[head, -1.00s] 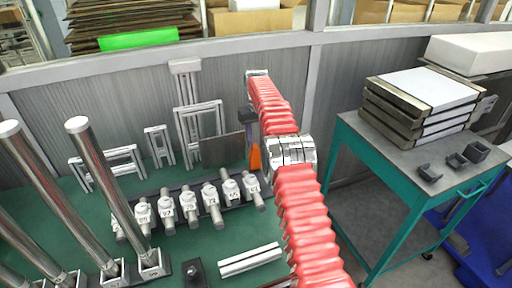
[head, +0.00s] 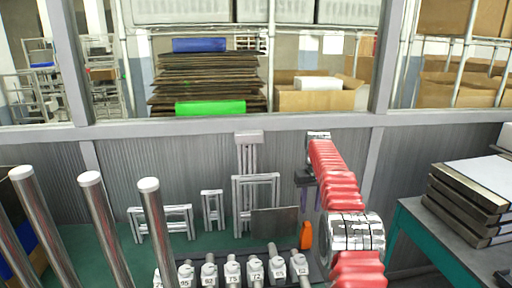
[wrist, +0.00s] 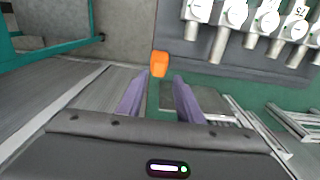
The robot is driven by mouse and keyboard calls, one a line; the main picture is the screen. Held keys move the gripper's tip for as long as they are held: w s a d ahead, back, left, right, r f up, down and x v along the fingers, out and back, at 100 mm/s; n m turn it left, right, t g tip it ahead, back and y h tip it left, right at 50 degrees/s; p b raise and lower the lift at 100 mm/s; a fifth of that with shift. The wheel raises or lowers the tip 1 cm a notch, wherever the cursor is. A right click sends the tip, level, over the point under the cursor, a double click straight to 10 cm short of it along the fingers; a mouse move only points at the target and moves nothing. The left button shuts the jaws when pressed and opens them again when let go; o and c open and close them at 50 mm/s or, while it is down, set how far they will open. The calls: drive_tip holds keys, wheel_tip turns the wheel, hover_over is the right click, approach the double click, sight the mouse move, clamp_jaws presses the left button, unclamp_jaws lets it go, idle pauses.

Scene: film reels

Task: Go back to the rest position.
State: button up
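My red-sleeved arm (head: 338,178) reaches out over the green bench, bent at a metal ring joint. My gripper (head: 305,202) hangs at its far end, pointing down. In the wrist view, the two purple fingers of my gripper (wrist: 162,78) stand apart with nothing held between them. An orange piece (wrist: 160,64) shows just past the fingertips in the wrist view. In the head view the same orange piece (head: 306,235) stands below my gripper, beside a dark flat plate (head: 275,222). The ring joint hides part of the bench.
Tall metal posts (head: 108,230) rise at the left. Numbered white-headed cylinders (head: 232,270) stand in a row on a dark rack. Metal frames (head: 255,185) stand at the grey wall. A teal table (head: 420,225) at the right carries stacked slabs (head: 470,200).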

drive_tip(key=s+a+r+t, duration=0.1)
drive_tip(key=s+a+r, duration=0.2)
drive_tip(key=s+r, duration=0.7)
drive_tip(key=s+a+r+t, duration=0.2)
drive_tip(key=s+a+r, duration=0.1)
drive_tip(key=s+r, duration=0.7)
drive_tip(key=s+f, duration=0.3)
drive_tip(key=s, duration=0.6)
drive_tip(key=s+a+f+t, duration=0.1)
drive_tip(key=s+f, duration=0.2)
drive_tip(key=s, duration=0.7)
drive_tip(key=s+a+f+t, duration=0.1)
drive_tip(key=s+f, duration=0.2)
drive_tip(key=s, duration=0.6)
drive_tip(key=shift+s+a+f+m, duration=0.25)
drive_tip(key=shift+m, duration=0.15)
